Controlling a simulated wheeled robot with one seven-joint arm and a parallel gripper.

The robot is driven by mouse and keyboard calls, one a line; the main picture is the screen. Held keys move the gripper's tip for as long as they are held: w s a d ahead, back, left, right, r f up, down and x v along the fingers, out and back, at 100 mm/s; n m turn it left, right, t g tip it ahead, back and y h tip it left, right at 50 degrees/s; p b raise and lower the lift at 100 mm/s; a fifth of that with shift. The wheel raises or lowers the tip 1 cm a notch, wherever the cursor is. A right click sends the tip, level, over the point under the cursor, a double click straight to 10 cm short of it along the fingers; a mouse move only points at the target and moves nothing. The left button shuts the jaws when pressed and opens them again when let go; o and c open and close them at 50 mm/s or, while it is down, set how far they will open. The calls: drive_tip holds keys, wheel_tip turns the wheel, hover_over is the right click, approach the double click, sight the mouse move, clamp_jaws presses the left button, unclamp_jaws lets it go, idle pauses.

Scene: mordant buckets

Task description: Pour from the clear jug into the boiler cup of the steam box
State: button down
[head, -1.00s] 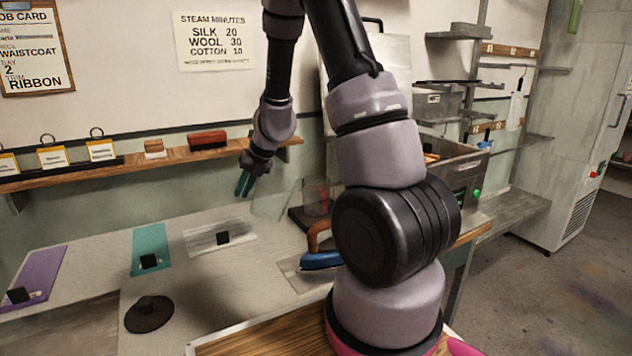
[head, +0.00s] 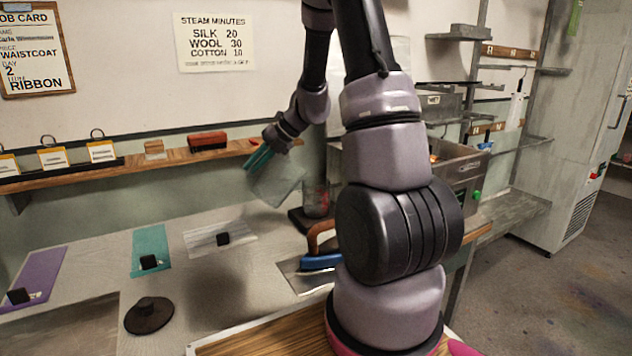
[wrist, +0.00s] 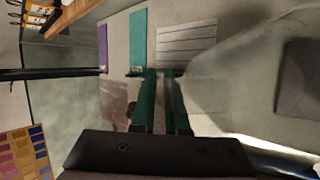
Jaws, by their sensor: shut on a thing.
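My gripper (head: 259,158), with teal fingers, is shut on the clear jug (head: 278,182). It holds the jug tilted, above the worktop. In the wrist view my gripper (wrist: 160,85) points at the worktop, and the see-through jug (wrist: 245,75) fills much of the right side. Whether liquid is in the jug or leaving it I cannot tell. A small clear cup (head: 317,203) with a reddish tint stands on a dark base just right of and below the jug. It looks like the boiler cup. The steam box is largely hidden behind my arm.
A blue iron (head: 320,262) with a brown handle lies in front of the cup. Teal cloth (head: 151,240), purple cloth (head: 36,275) and a striped cloth (head: 203,240) lie on the worktop. A wooden shelf (head: 120,168) with a red brush runs along the wall behind.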

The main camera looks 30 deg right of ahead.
drive_tip(key=shift+d+r+m+y+b, duration=0.1)
drive_tip(key=shift+d+r+y+b, duration=0.3)
drive_tip(key=shift+r, duration=0.25)
drive_tip(key=shift+d+r+m+y+b, duration=0.1)
drive_tip(key=shift+d+r+y+b, duration=0.15)
drive_tip(key=shift+r+y+b, duration=0.25)
drive_tip(key=shift+d+r+m+y+b, duration=0.1)
drive_tip(key=shift+d+r+y+b, duration=0.3)
drive_tip(key=shift+r, duration=0.35)
idle(1.2)
drive_tip(key=shift+w+d+r+y+b, duration=0.1)
drive_tip(key=shift+d+r+y+b, duration=0.4)
drive_tip(key=shift+r+b, duration=0.4)
idle(2.3)
drive_tip(key=shift+d+f+b, duration=0.1)
drive_tip(key=shift+d+b, duration=0.2)
drive_tip(key=shift+b, duration=0.25)
idle(1.2)
